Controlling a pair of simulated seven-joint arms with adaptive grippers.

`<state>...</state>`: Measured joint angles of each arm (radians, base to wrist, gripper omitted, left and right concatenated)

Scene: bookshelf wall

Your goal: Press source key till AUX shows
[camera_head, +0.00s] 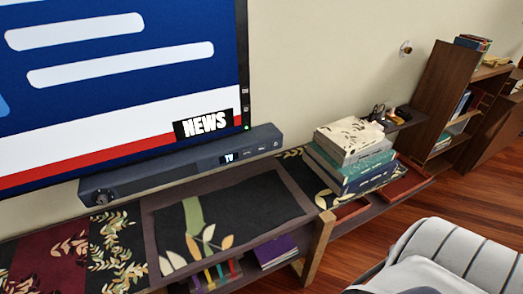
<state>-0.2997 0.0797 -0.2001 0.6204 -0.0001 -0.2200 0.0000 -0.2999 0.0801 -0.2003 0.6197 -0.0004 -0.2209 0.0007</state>
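A long dark soundbar (170,172) sits on the low shelf below the television. A small lit display (230,158) near its right end reads "TV". Small pale marks (262,148) lie right of the display; they are too small to read, so I cannot tell which is the source key. A round knob (103,196) is at the soundbar's left end. Neither of my grippers shows in the head view.
The television (110,80) shows a "NEWS" banner. A stack of books (350,158) stands on the low shelf (325,222), right of the soundbar. Patterned cloths cover the shelf top. A pale ribbed seat-like thing (455,250) fills the lower right. A wooden bookcase (440,95) stands behind.

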